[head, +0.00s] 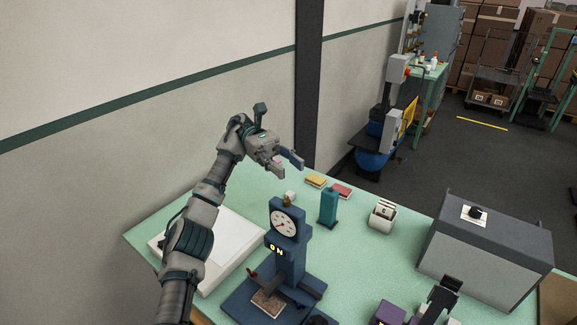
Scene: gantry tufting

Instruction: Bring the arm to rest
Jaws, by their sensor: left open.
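My left arm reaches up from the bottom left over the green bench (350,235). Its left gripper (288,170) is open, with its two fingers apart and pointing right and down. No held object can be made out between the fingers. The gripper appears above the bench's far edge, beyond the blue dial machine (285,225). A small white block (290,196) lies on the bench below the fingers in the picture.
A white tray (232,238) lies beside my left arm. Yellow (316,180) and red (342,191) pads, a teal post (329,206), a white roll holder (382,214) and a large grey box (485,250) stand on the bench. Green surface between them is bare.

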